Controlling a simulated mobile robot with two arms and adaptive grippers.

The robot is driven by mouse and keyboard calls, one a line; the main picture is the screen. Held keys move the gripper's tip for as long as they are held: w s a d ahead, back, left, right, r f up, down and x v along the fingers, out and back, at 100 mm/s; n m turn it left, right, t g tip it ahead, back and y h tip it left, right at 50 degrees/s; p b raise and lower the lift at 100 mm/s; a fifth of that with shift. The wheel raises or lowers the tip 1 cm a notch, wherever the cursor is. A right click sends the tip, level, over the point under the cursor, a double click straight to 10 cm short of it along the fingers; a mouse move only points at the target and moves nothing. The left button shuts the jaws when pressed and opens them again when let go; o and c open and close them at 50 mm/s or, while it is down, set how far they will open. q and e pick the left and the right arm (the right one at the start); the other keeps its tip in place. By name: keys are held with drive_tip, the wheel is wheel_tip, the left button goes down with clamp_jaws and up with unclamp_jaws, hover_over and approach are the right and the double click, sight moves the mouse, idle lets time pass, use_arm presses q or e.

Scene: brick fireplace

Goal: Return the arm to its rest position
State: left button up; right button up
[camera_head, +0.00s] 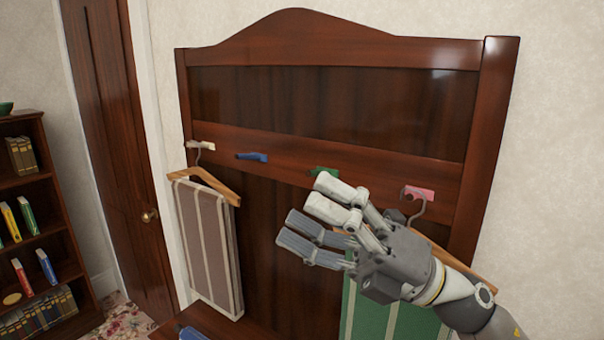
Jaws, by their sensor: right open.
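My right gripper (322,226) is open and empty, in front of the wooden coat rack (330,100). Its fingers point left, and its arm comes in from the lower right. It covers part of a green striped cloth (383,312) that hangs on a wooden hanger at the right. The hook of that hanger hangs at the pink peg (418,193). I cannot tell whether the gripper touches the cloth. My left gripper is not in view.
A brown striped cloth (207,245) hangs on a hanger at the white peg (200,145). The blue peg (252,157) is bare; the green peg (324,171) is partly hidden. A bookshelf (62,225) and a wooden door (113,130) stand at the left.

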drive_tip(key=w+d+f+m+t+h, duration=0.4)
drive_tip(key=d+m+t+h, duration=0.15)
drive_tip(key=m+t, duration=0.5)
drive_tip(key=w+d+f+m+t+h, duration=0.4)
drive_tip(key=m+t+h, duration=0.35)
drive_tip(key=m, duration=0.55)
drive_tip(key=s+d+f+m+g+h, duration=0.1)
drive_tip(key=d+f+m+g+h, duration=0.3)
drive_tip(key=f, duration=0.7)
drive_tip(key=d+f+m+g+h, duration=0.1)
drive_tip(key=d+f+m+h, duration=0.3)
drive_tip(key=f+m+h, duration=0.45)
drive_tip(key=s+d+f+m+g+y, duration=0.2)
drive_tip(key=s+f+g, duration=1.1)
drive_tip(key=s+f, duration=1.1)
wheel_tip(320, 180, down, 32)
drive_tip(key=s+f+g+b, duration=0.1)
drive_tip(key=s+b, duration=0.2)
drive_tip(key=b, duration=0.4)
drive_tip(key=s+d+f+b, duration=0.1)
drive_tip(key=s+f+b, duration=0.1)
drive_tip(key=s+f, duration=0.6)
drive_tip(key=s+d+f+g+b, duration=0.1)
drive_tip(key=s+f+b, duration=0.1)
drive_tip(key=s+f, duration=0.6)
wheel_tip(320, 180, down, 4)
drive_tip(key=shift+d+r, duration=0.25)
drive_tip(key=shift+d, duration=0.15)
